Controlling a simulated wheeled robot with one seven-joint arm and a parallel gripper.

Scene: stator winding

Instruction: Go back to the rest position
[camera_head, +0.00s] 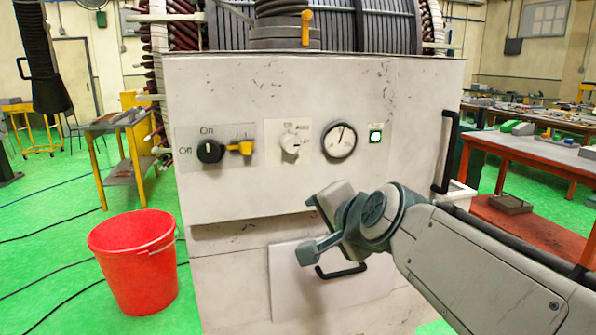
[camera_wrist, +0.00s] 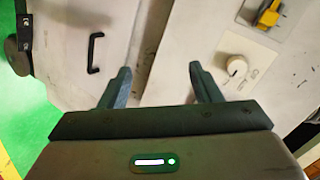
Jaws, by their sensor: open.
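My gripper (camera_head: 322,222) is in front of the white control cabinet (camera_head: 230,90), below its row of controls. In the wrist view my gripper (camera_wrist: 158,82) has its two fingers spread apart with nothing between them. The cabinet front carries a black knob (camera_head: 210,151) with a yellow lever (camera_head: 240,147), a white knob (camera_head: 290,143), a round gauge (camera_head: 339,140) and a lit green button (camera_head: 375,137). The white knob (camera_wrist: 236,65) and yellow lever (camera_wrist: 268,14) also show in the wrist view. A black drawer handle (camera_head: 341,271) is partly behind my gripper.
A red bucket (camera_head: 135,262) stands on the green floor at the cabinet's left. A yellow-legged table (camera_head: 118,122) is behind it. A red workbench (camera_head: 530,150) is at the right. A black vertical handle (camera_head: 446,152) sticks out at the cabinet's right edge. Cables lie on the floor.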

